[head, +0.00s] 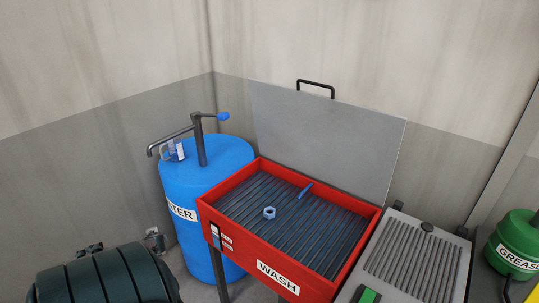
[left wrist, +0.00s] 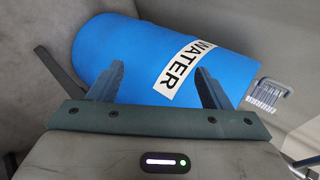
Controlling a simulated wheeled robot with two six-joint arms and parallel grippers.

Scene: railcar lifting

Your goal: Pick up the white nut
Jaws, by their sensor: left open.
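A pale, bluish-white hex nut (head: 269,213) lies on the dark slatted grating inside the red wash basin (head: 245,248), near its middle, with its hole showing. My left gripper (left wrist: 158,85) shows in the left wrist view. Its two teal fingers are wide apart with nothing held between them, and the blue water barrel (left wrist: 120,55) is in view beyond them. The nut is not visible in the left wrist view. I cannot make out the left gripper in the head view. My right gripper is in neither view.
A blue brush-like tool (head: 305,190) lies behind the nut. The raised grey lid (head: 325,140) closes off the basin's back. The water barrel (head: 185,240) with its pump stands left, a ribbed grey panel (head: 415,260) right. A dark green ribbed cylinder (head: 105,280) fills the lower left.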

